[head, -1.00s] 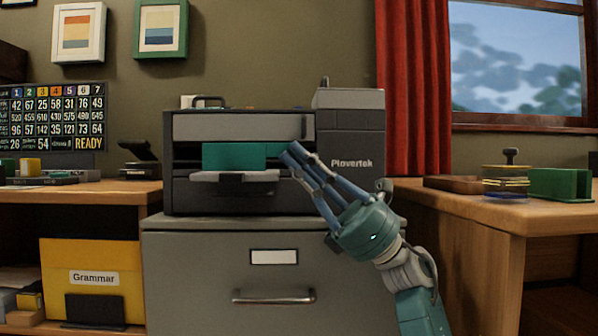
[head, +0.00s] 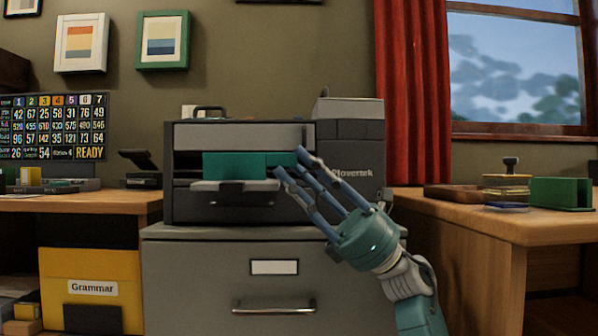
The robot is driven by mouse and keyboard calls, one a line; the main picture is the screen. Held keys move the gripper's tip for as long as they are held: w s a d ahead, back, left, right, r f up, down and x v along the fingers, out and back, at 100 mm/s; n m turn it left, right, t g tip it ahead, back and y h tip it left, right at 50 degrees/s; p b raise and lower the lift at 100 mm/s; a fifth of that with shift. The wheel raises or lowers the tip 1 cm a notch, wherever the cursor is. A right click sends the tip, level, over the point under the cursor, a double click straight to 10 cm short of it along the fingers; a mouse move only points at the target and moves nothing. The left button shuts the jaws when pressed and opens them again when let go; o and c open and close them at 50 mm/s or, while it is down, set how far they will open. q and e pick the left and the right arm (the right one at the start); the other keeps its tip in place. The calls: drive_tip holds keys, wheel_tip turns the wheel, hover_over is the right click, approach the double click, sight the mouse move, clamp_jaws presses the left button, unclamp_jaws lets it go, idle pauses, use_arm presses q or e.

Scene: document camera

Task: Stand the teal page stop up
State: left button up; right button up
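The teal page stop (head: 234,166) is on the grey front tray (head: 235,186) of the dark printer. It shows as an upright, flat teal panel facing me. A darker teal strip (head: 280,159) shows to its right, partly behind my fingers; I cannot tell if it is the same piece. My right gripper (head: 289,163) is in front of the printer, just right of the panel. Its blue-grey fingers are spread, with nothing seen between them. I see no clear contact with the panel. My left gripper is out of view.
The printer (head: 350,150) stands on a grey filing cabinet (head: 190,270). Wooden desks stand at left (head: 80,203) and right (head: 470,220). The right one bears a green holder (head: 560,194) and a stamp (head: 510,165). A yellow Grammar folder (head: 90,265) is at lower left.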

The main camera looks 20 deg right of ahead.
drive_tip(key=v, duration=0.7)
drive_tip(key=shift+d+f, duration=0.15)
drive_tip(key=shift+d, duration=0.05)
